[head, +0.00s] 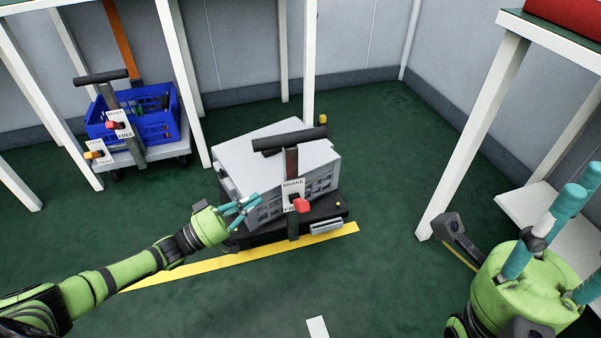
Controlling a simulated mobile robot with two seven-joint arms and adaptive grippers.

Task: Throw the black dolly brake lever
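The black dolly (333,208) stands in the middle of the floor with a grey slotted case (270,165) on it. Its upright post has a black crossbar handle (290,141) and a white plate (292,189) marked BRAKE at the top. The brake lever's red knob (301,205) sits at the plate's lower part, partly covering the lower word. My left gripper (250,204) is left of the knob, in front of the case; its teal fingers look apart and empty. My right gripper (568,245) is at the right edge, far from the dolly, with its fingers spread and empty.
A grey dolly (161,151) with a blue crate (163,122) and its own red-knobbed lever (114,125) stands at left, among white table legs. A white-legged table (473,130) is at right. A yellow floor line (210,266) passes before the black dolly; nearby floor is clear.

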